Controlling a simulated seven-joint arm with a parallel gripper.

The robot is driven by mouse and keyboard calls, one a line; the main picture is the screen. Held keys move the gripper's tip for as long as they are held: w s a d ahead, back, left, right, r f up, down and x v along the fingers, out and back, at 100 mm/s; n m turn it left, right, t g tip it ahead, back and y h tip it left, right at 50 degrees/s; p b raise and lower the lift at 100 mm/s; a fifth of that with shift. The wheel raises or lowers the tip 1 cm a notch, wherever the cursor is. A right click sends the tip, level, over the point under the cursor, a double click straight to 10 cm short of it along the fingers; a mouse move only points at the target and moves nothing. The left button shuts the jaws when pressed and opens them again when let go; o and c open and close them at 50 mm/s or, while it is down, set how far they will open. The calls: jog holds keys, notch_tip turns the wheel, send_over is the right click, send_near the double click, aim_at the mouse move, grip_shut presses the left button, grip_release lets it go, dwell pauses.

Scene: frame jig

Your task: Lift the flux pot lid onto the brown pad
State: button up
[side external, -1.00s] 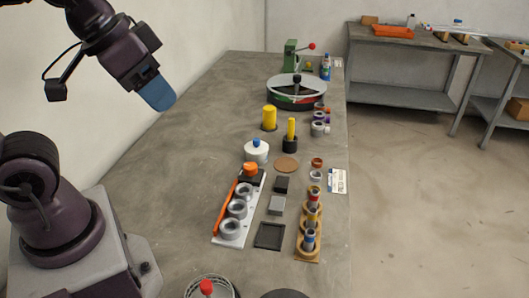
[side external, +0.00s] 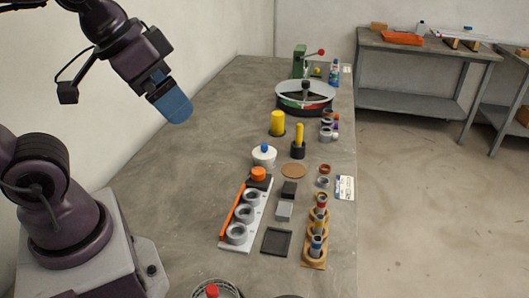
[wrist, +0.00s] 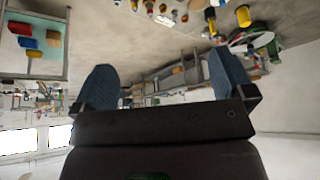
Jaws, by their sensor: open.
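The flux pot appears to be the small white round pot with a white lid and a blue knob (side external: 264,150), standing on the bench with its lid on. The brown pad (side external: 293,171) is a flat round disc lying bare on the bench, just right of the pot and slightly nearer the camera. My gripper (side external: 175,109) hangs in the air to the left of the pot and well above the bench. In the wrist view my gripper (wrist: 164,82) has its two blue fingers wide apart with nothing between them. I cannot pick out the pot for certain there.
Near the pot are a white rack with grey rings (side external: 251,195), a yellow cylinder (side external: 278,122), a yellow-handled item in a black holder (side external: 298,140) and dark blocks (side external: 289,189). A wooden rack (side external: 316,235) stands right. The bench's left side is largely clear.

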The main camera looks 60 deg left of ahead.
notch_tip(320, 180, down, 3)
jog(key=w+g, duration=0.2)
jog(key=n+y, duration=0.3)
jog(key=n, duration=0.6)
send_near(264, 145)
jog(key=x, duration=1.1)
jog(key=shift+w, duration=0.1)
jog(key=c, duration=0.9)
